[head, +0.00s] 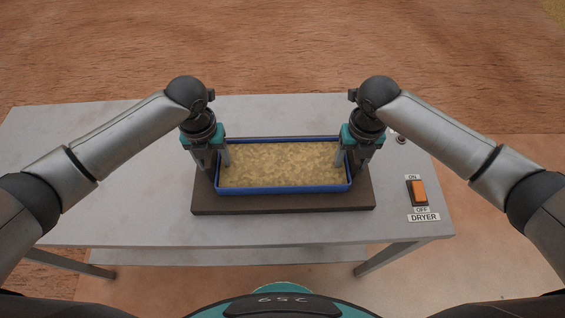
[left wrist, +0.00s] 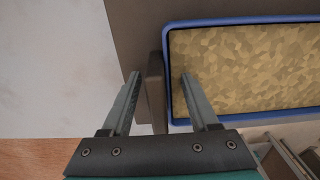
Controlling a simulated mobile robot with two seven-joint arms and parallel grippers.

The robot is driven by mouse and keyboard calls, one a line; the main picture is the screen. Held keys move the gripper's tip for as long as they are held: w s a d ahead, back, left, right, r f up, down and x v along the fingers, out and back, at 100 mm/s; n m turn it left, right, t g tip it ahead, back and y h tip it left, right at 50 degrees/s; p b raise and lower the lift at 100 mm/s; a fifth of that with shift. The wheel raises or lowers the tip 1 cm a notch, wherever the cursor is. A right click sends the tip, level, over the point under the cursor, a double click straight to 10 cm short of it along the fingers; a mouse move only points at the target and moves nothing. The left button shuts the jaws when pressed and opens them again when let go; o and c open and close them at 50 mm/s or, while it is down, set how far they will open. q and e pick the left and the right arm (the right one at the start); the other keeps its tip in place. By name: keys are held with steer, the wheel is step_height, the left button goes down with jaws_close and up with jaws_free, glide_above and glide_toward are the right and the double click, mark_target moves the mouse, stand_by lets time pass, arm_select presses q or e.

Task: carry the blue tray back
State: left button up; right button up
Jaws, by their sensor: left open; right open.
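The blue tray (head: 283,190) lies level on a dark flat plate (head: 283,203) on the table and is filled with pale yellow, rough pieces. My left gripper (head: 218,166) is open at the tray's left end. In the left wrist view its two fingers (left wrist: 159,79) stand on either side of a dark upright piece (left wrist: 156,92) beside the blue rim (left wrist: 168,75), with the inner finger over the filling. My right gripper (head: 349,166) is open at the tray's right end, one finger inside the rim and one outside. Whether the fingers touch anything cannot be told.
The grey table (head: 120,215) is bare to the left of the plate. An orange rocker switch (head: 418,191) labelled ON, OFF and DRYER sits on the right, with a small round dark red knob (head: 402,139) behind it. The table's front edge is close to me.

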arm_select(q)
jaws_close()
arm_select(e)
jaws_close()
arm_select(q)
steer(key=shift+w+r, duration=0.1)
arm_select(e)
steer(key=shift+w+r, duration=0.1)
stand_by(1.0)
